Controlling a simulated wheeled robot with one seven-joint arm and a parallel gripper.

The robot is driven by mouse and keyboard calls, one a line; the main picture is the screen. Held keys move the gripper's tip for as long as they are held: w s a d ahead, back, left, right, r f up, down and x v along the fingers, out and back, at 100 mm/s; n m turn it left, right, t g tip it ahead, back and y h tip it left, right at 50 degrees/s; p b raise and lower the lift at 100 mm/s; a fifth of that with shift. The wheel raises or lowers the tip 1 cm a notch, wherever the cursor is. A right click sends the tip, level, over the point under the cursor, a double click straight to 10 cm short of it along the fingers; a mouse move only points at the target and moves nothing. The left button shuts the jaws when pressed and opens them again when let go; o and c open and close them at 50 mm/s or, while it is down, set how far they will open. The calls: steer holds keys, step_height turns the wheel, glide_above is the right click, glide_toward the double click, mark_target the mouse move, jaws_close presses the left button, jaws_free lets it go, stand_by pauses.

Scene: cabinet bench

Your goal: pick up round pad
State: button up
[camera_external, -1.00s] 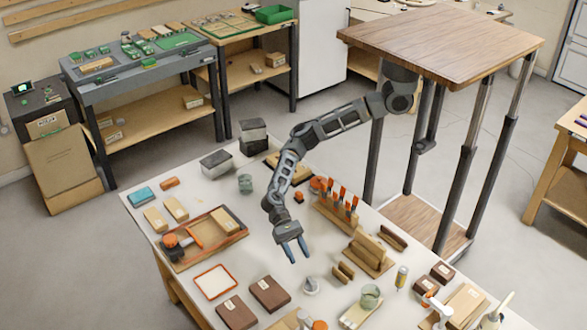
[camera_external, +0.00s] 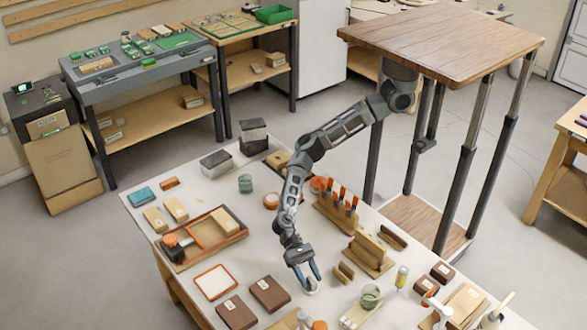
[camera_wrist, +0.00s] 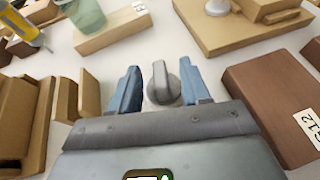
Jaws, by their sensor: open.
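The round pad (camera_wrist: 163,88) is a small grey disc with an upright grip on top, resting on the white bench top. In the wrist view it sits between the two blue fingers of my gripper (camera_wrist: 158,72), with gaps visible at both sides. In the external view my gripper (camera_external: 308,283) points down over the pad (camera_external: 311,291), which is partly hidden by the fingers. My gripper is open and holds nothing.
Dark brown boxes (camera_external: 270,293) lie left of the pad. Small wooden blocks (camera_external: 343,272) stand to the right, near a wooden rack (camera_external: 368,256). A glass jar (camera_external: 370,297) stands on a light board at the right. Bare bench lies behind the gripper.

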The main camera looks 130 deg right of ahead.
steer(key=shift+c, duration=0.3)
jaws_close()
steer(key=shift+r, duration=0.1)
